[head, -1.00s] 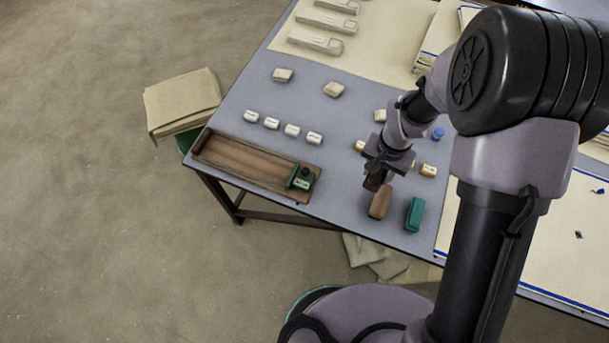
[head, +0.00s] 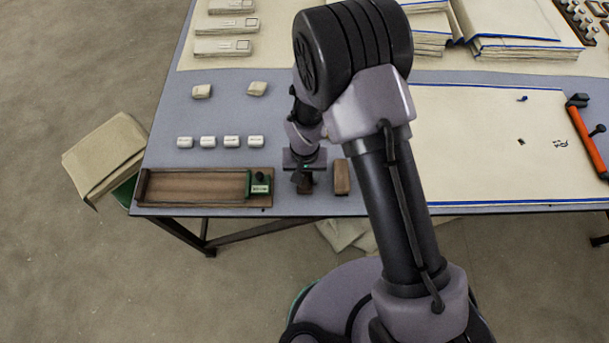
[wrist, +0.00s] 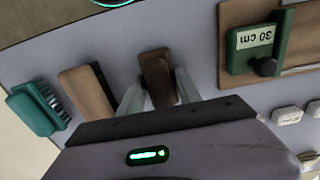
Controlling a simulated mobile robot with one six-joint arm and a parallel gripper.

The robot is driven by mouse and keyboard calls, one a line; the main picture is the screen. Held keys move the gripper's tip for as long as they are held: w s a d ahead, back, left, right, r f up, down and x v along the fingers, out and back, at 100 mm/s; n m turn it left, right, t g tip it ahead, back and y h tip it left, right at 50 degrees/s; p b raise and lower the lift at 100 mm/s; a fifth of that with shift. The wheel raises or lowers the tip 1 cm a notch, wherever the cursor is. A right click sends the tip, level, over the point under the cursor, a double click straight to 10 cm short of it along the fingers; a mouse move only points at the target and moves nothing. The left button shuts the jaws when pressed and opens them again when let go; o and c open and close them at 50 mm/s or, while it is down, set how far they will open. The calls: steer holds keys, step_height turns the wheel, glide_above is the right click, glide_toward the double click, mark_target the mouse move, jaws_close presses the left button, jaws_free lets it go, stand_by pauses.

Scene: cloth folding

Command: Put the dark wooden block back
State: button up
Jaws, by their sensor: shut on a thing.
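The dark wooden block (wrist: 157,72) is between the two fingers of my gripper (wrist: 160,88), which is shut on it, in the wrist view. In the head view my gripper (head: 304,178) holds the block (head: 305,187) near the table's front edge. It is between the wooden measuring tray and a brown wooden-backed brush. I cannot tell whether the block touches the table.
The brown brush (head: 341,177) is just right of my gripper. A teal brush (wrist: 38,108) lies beyond it, hidden in the head view. The wooden tray (head: 195,187) with a green stop (head: 259,185) is on the left. Several white weights (head: 208,142) lie behind the tray.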

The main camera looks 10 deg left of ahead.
steer(key=shift+f, duration=0.25)
steer(key=o, duration=1.3)
steer(key=shift+r, duration=0.1)
steer(key=shift+r, duration=0.1)
steer(key=w+d+r+m+t+y+p, duration=0.15)
steer(key=d+r, duration=0.25)
steer(key=r, duration=1.1)
steer(key=d+r+m+t+p, duration=0.1)
steer(key=d+r+p, duration=0.3)
steer(key=r, duration=1.1)
steer(key=s+d+r+m+t+b, duration=0.1)
steer(key=s+d+r+m+t, duration=0.2)
steer(key=s+d+r, duration=0.8)
step_height(320, 180, up, 2)
steer(key=s+m, duration=0.1)
steer(key=s, duration=0.1)
steer(key=shift+s+d, duration=0.2)
steer(key=shift+s, duration=0.2)
